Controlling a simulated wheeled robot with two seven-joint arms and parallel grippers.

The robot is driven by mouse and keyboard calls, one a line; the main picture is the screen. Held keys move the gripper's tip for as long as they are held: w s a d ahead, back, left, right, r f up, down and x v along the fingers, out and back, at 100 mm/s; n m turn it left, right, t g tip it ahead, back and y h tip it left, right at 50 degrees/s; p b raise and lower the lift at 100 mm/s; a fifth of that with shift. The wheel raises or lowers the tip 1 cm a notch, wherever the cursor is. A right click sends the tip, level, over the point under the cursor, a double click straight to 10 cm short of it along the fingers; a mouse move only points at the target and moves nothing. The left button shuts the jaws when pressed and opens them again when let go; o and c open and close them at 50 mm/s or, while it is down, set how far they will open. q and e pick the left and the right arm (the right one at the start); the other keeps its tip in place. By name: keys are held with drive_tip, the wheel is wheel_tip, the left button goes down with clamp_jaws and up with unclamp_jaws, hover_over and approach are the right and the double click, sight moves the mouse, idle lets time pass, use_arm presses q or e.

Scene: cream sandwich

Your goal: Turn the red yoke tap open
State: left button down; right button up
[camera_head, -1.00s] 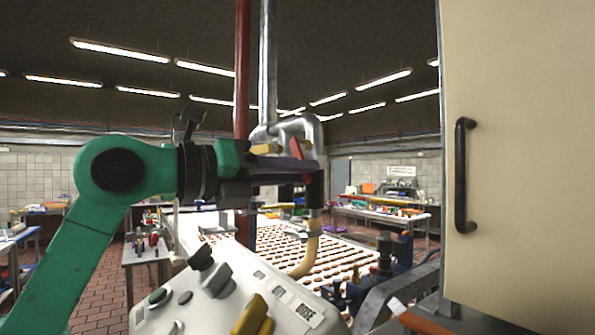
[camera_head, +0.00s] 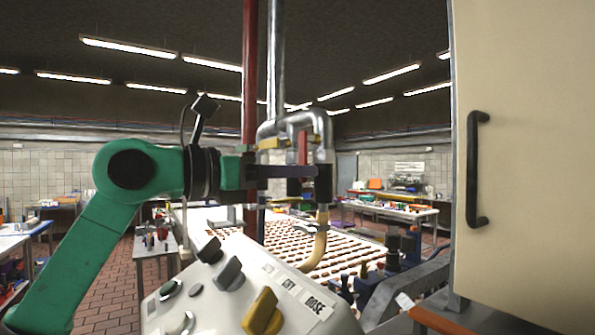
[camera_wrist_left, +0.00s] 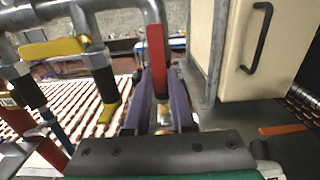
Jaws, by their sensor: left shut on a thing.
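The red tap handle (camera_head: 303,148) stands upright in front of the bent silver pipe in the head view. In the left wrist view the red handle (camera_wrist_left: 157,58) runs down between the two purple-grey fingers. My left gripper (camera_head: 300,172) reaches in from the left and is shut on the lower part of the handle; the fingers partly hide it. The left gripper (camera_wrist_left: 160,112) also shows in the wrist view. The tap's yoke and valve body are mostly hidden behind the fingers. My right gripper is in neither view.
A yellow handle (camera_wrist_left: 52,48) sits on the neighbouring pipe at left. A control panel (camera_head: 235,290) with knobs stands below the arm. A cream cabinet (camera_head: 535,150) with a black handle is close at right. A conveyor of biscuits (camera_head: 350,255) lies beyond.

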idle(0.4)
use_arm(q)
drive_tip(key=c, duration=0.8)
unclamp_jaws()
drive_tip(key=shift+o, duration=0.2)
drive_tip(key=shift+a, duration=0.1)
drive_tip(key=b+v, duration=0.6)
drive_tip(key=v, duration=0.8)
drive_tip(key=shift+s+a, duration=0.2)
drive_tip(key=shift+a, duration=0.1)
